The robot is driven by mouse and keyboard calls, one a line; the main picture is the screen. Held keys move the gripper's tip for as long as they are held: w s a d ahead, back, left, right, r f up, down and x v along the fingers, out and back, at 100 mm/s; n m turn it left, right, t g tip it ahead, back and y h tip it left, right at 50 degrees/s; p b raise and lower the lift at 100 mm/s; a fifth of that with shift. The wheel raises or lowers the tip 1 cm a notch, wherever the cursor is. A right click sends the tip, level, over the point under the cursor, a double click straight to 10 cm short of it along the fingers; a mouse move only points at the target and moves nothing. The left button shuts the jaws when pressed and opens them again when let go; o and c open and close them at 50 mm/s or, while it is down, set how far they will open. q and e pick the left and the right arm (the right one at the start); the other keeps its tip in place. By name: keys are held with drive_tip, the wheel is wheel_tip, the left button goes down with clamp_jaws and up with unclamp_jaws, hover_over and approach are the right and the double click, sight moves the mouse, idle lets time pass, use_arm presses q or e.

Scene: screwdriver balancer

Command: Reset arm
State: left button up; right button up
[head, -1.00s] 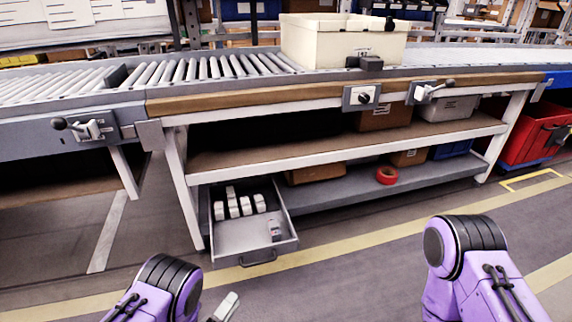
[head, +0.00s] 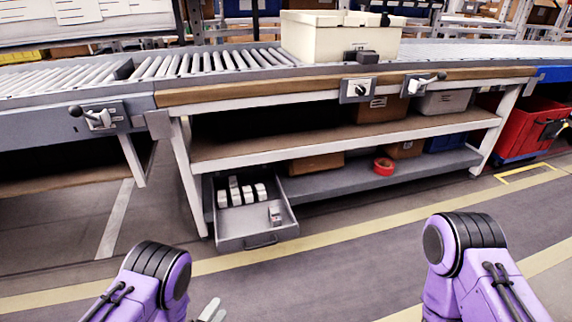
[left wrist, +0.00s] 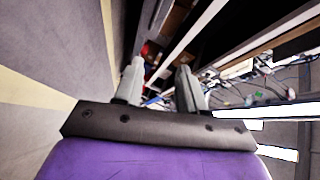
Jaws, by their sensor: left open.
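My left gripper (head: 211,310) shows at the bottom of the head view, just right of my left purple arm. In the left wrist view its two grey fingers (left wrist: 158,85) stand apart with nothing between them. It is well short of the workbench and touches nothing. My right purple arm (head: 470,265) stands at the lower right of the head view, and its gripper is out of the picture.
An open drawer (head: 232,243) with several white items sticks out low at the bench's left. A cream bin (head: 335,40) stands on the roller conveyor (head: 210,62). Red tape (head: 383,167) lies on the lower shelf. The floor before the bench is clear.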

use_arm(q)
drive_tip(key=s+a+f+n+g+y, duration=0.2)
drive_tip(key=s+a+n+g+y, duration=0.3)
drive_tip(key=s+n, duration=0.65)
drive_tip(key=s+a+f+n+g+y, duration=0.2)
drive_tip(key=s+a+n+g+y, duration=0.35)
drive_tip(key=s+n, duration=0.6)
wheel_tip(320, 180, down, 8)
drive_tip(key=s+n+g+h+b, duration=0.1)
drive_tip(key=n+g+h+b, duration=0.15)
drive_tip(key=b, duration=0.55)
use_arm(e)
wheel_tip(320, 180, down, 8)
drive_tip(key=s, duration=0.1)
use_arm(q)
wheel_tip(320, 180, up, 38)
drive_tip(key=w+y+p, duration=0.1)
drive_tip(key=p, duration=3.7)
drive_tip(key=shift+a+r+t, duration=0.25)
drive_tip(key=shift+a+t, duration=0.05)
drive_tip(key=shift+t, duration=0.1)
use_arm(e)
wheel_tip(320, 180, up, 38)
drive_tip(key=w, duration=0.1)
drive_tip(key=shift+r, duration=0.1)
